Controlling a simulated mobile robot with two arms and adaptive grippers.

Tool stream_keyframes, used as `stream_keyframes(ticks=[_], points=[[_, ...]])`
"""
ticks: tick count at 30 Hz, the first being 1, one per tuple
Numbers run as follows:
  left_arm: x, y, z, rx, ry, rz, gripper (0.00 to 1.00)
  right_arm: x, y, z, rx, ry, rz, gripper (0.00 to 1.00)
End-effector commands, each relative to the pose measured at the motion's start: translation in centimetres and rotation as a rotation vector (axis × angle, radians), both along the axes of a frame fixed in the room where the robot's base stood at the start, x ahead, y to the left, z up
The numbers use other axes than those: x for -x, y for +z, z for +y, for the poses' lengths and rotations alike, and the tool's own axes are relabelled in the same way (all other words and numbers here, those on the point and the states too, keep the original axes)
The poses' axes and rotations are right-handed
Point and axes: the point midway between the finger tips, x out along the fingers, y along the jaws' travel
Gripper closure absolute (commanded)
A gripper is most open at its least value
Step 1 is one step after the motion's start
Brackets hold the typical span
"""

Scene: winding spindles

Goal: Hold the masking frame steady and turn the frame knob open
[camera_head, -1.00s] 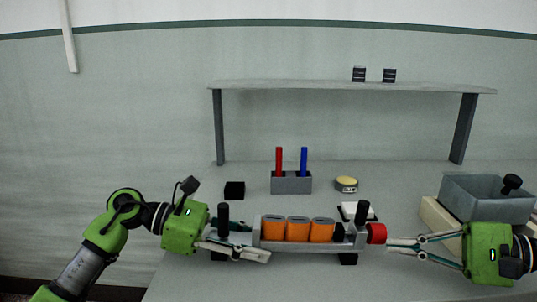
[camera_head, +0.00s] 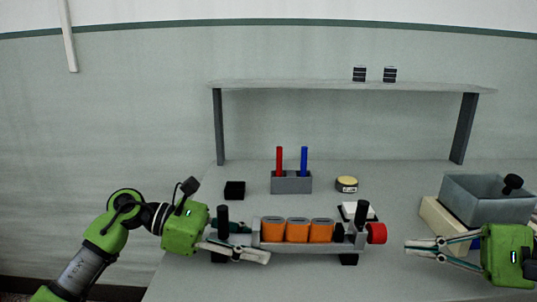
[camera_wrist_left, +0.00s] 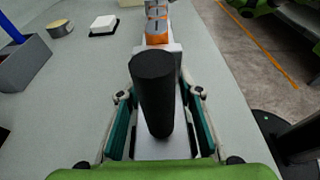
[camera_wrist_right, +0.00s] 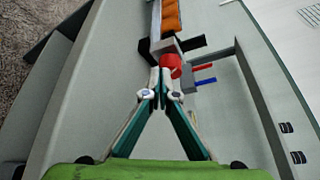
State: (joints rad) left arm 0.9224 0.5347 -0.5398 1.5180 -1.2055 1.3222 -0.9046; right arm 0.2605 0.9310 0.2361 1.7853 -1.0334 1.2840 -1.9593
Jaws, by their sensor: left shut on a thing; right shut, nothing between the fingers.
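The masking frame (camera_head: 272,247) is a grey holder with several orange blocks (camera_head: 297,230) in a row, standing on black feet, with a black post at each end. The red frame knob (camera_head: 377,233) is at its right end and also shows in the right wrist view (camera_wrist_right: 171,65). My left gripper (camera_head: 255,242) is shut on the frame's left end, its fingers on both sides of the grey bar. The black post (camera_wrist_left: 153,90) rises between them in the left wrist view. My right gripper (camera_head: 408,245) is shut and empty, right of the knob and apart from it.
Behind the frame are a grey block (camera_head: 291,183) with red and blue rods, a black cube (camera_head: 234,190), a yellow-topped round tin (camera_head: 346,184) and a white pad (camera_head: 363,206). A grey bin (camera_head: 485,202) stands right, near my right arm. A shelf (camera_head: 350,87) spans the back.

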Motion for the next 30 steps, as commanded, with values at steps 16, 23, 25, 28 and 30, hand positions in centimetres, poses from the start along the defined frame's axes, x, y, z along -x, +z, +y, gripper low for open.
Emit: stream_keyframes(ticks=[16,23,25,28,30], points=[[-0.1,0.6,-0.1,0.012,0.002,-0.006,0.79,0.1,-0.1,-2.8,0.000,0.001,-0.001,1.00],[-0.1,0.6,-0.1,0.012,0.002,-0.006,0.79,-0.9,1.2,-3.3,0.004,0.005,-0.006,1.00],[-0.1,0.6,-0.1,0.012,0.002,-0.006,0.79,-1.3,1.8,-3.5,0.008,0.009,-0.005,1.00],[-0.1,0.6,-0.1,0.012,0.002,-0.006,0.79,-1.8,2.5,-3.7,0.011,0.012,-0.005,1.00],[-0.1,0.6,-0.1,0.012,0.002,-0.006,0.79,-2.0,2.7,-3.7,0.013,0.013,-0.002,1.00]])
